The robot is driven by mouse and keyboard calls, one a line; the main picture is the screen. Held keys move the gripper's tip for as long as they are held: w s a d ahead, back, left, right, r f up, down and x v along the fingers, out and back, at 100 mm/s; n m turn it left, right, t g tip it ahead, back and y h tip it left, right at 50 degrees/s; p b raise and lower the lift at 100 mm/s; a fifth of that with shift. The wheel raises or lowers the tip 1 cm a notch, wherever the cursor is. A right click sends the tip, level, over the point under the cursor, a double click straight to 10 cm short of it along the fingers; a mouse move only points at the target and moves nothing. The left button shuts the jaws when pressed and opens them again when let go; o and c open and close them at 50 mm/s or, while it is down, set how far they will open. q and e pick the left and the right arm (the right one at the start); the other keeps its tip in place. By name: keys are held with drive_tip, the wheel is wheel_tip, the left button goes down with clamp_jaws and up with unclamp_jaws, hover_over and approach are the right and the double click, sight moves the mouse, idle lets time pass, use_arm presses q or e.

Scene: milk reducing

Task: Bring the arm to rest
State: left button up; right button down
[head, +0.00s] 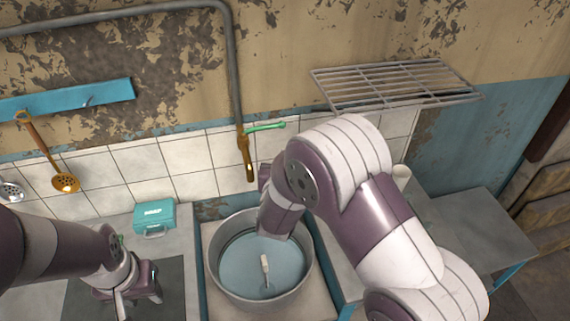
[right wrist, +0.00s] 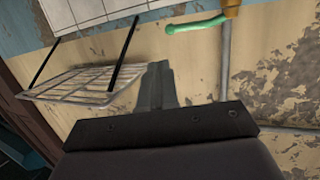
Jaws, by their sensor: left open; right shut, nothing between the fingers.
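My left gripper (head: 138,298) is at the lower left of the head view, above the dark panel on the counter. It is open and empty. My right arm (head: 375,225) reaches in from the lower right and bends over toward the pot. In the right wrist view my right gripper (right wrist: 156,80) is shut with nothing in it, in front of the wall. I cannot make out its fingers in the head view. A large grey metal pot (head: 212,268) stands in the middle with bluish contents. A small pale object (head: 265,268) shows inside it.
A teal box (head: 154,217) sits on the left counter by the tiled wall. A brass tap (head: 248,160) with a green handle is above the pot. A wire rack (head: 395,84) juts from the wall. A grey table (head: 475,225) at right looks clear.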

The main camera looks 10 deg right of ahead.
drive_tip(key=shift+f, duration=0.15)
idle(0.3)
drive_tip(key=s+a+f+n+g+y+b, duration=0.1)
drive_tip(key=s+a+f+n+g+y, duration=0.15)
drive_tip(key=s+f+g, duration=0.35)
drive_tip(key=s+a+f+n+g+y+b, duration=0.1)
drive_tip(key=s+a+f+g+y, duration=0.2)
drive_tip(key=s+f, duration=0.35)
drive_tip(key=s+d+r+g+b, duration=0.2)
drive_tip(key=s+d+g+b, duration=0.1)
drive_tip(key=s+d, duration=0.6)
drive_tip(key=shift+s+d+r+g+h, duration=0.15)
drive_tip(key=shift+s+r+g+h, duration=0.25)
drive_tip(key=shift+s+g, duration=0.55)
